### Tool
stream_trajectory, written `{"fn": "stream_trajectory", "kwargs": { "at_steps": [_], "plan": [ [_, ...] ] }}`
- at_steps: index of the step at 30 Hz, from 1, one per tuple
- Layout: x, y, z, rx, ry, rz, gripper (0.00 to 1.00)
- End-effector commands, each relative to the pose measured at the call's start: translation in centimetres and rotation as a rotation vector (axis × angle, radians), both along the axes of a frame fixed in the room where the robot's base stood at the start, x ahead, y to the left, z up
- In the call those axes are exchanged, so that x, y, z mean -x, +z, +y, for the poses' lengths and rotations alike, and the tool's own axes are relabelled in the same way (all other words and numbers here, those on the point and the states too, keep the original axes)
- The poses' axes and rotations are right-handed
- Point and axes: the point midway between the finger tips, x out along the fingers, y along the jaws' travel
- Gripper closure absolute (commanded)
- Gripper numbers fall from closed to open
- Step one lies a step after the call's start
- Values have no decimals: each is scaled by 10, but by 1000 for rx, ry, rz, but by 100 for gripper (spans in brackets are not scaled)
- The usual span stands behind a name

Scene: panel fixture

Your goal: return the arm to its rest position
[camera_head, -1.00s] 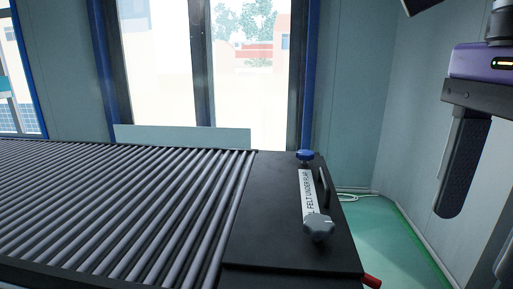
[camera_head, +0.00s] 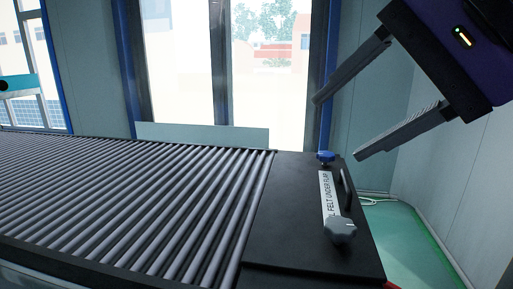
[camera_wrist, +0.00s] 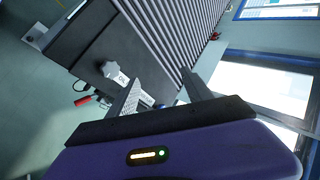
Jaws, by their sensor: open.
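My gripper (camera_head: 336,127) is at the upper right in the head view, above and to the right of the black panel (camera_head: 279,220). Its two dark fingers are spread apart and empty, pointing down and left. In the wrist view my gripper (camera_wrist: 160,88) shows from behind, with a purple body and the fingers apart. The panel carries a blue knob (camera_head: 325,156), a grey knob (camera_head: 340,230), a white label strip (camera_head: 329,195) and a dark handle (camera_head: 346,187). The gripper touches none of them.
A roller conveyor (camera_head: 130,200) runs left from the panel. A red handle (camera_wrist: 83,101) sticks out at the panel's edge. Tall windows (camera_head: 180,60) and a wall stand behind. Green floor (camera_head: 405,240) is open at the right, with a pale cable (camera_head: 375,200) near the wall.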

Motion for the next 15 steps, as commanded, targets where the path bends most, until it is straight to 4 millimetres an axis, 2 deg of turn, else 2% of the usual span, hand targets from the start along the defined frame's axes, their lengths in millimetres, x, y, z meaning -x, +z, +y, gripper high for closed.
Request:
{"fn": "stream_trajectory", "kwargs": {
  "at_steps": [3,7,11,15],
  "plan": [
    [-17,23,16,-89,161,-244,41],
    [-29,53,22,-173,274,-527,41],
    [-37,77,15,-241,313,-793,41],
    [-43,93,-3,-289,285,-1050,41]
  ]
}}
